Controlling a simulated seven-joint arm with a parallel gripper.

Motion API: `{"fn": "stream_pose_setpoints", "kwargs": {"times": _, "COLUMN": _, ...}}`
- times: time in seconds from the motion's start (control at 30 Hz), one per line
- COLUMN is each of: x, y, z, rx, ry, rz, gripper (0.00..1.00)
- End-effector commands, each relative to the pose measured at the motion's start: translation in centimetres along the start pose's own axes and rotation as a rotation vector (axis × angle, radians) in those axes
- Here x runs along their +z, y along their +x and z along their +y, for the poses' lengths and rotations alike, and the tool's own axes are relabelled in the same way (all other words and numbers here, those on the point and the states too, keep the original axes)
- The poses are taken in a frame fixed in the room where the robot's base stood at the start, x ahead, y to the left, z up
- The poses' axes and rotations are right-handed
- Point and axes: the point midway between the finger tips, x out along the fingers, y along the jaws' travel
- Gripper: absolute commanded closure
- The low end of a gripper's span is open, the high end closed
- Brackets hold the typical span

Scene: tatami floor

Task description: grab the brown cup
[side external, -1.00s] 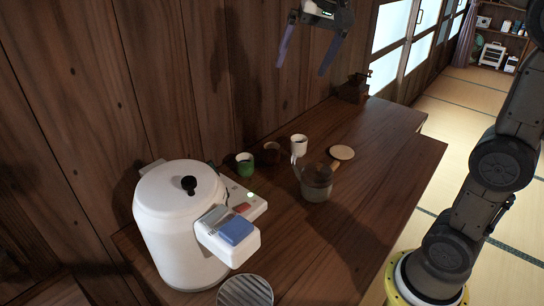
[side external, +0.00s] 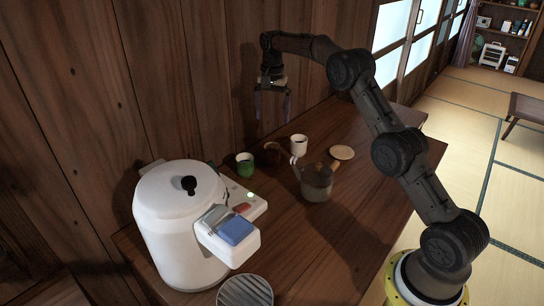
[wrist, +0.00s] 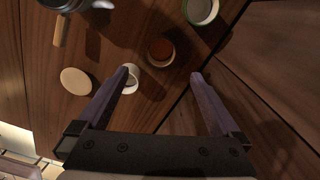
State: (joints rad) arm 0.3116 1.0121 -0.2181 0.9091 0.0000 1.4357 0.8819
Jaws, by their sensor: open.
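The brown cup (side external: 270,154) stands on the wooden table, dark against the wood, between the green and white cups. In the wrist view the brown cup (wrist: 160,52) shows from above, just beyond and between the fingertips. My gripper (side external: 273,119) is open and empty, pointing down above the brown cup with a gap below the fingers. In the wrist view my gripper (wrist: 160,74) has its two purple fingers spread wide. The left finger partly covers the white cup there.
The white cup (side external: 299,146) and green cup (side external: 245,165) stand close on either side. A teapot (side external: 316,182) and a round pale disc (side external: 342,152) are to the right. A large white electric pot (side external: 183,220) stands in front. The wooden wall is behind.

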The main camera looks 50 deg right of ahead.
Motion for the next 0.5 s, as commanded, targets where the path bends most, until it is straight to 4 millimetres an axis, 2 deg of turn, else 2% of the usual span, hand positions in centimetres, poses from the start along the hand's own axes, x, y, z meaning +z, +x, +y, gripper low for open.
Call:
{"fn": "stream_pose_setpoints", "kwargs": {"times": 0.13, "x": -0.2, "y": 1.8, "z": 0.3, "rx": 0.006, "ry": 0.006, "rz": -0.005, "gripper": 0.00}}
{"fn": "stream_pose_setpoints", "kwargs": {"times": 0.4, "x": -0.2, "y": 6.8, "z": 0.3, "rx": 0.005, "ry": 0.004, "rz": -0.004, "gripper": 0.00}}
{"fn": "stream_pose_setpoints", "kwargs": {"times": 0.5, "x": -0.2, "y": 8.0, "z": 0.2, "rx": 0.004, "ry": 0.004, "rz": -0.003, "gripper": 0.00}}
